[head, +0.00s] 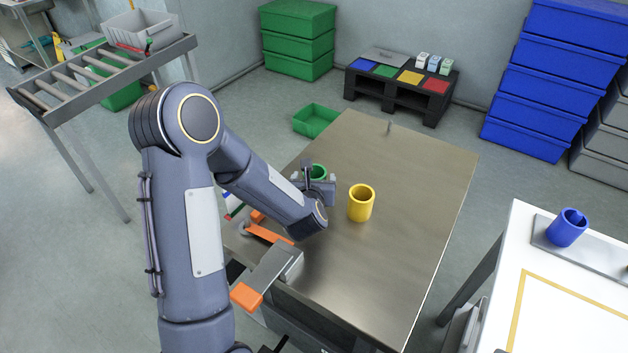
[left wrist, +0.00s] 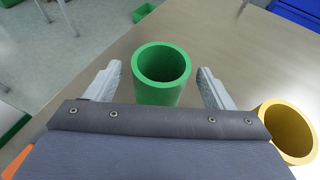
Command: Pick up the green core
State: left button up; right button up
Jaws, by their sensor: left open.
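The green core (left wrist: 161,92) is a short hollow cylinder standing upright on the steel table. In the left wrist view it stands between the two pale fingers of my left gripper (left wrist: 162,88), with a gap showing on each side. In the head view the green core (head: 318,172) is partly hidden behind my left gripper (head: 314,180). My left gripper is open and holds nothing. My right gripper is not in view.
A yellow core (head: 361,203) stands on the steel table (head: 400,170), to the right of the green one. A blue core (head: 567,228) sits on a plate on the white table at right. A green bin (head: 316,120) lies beyond the steel table. The table's far right is clear.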

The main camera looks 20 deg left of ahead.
aim_at(315, 171)
pick_arm(q)
jog(key=p+x, duration=0.1)
jog(key=x, duration=0.4)
jog(key=shift+s+d, duration=0.1)
jog(key=c, duration=1.1)
jog(key=shift+o, duration=0.2)
jog(key=shift+r, duration=0.1)
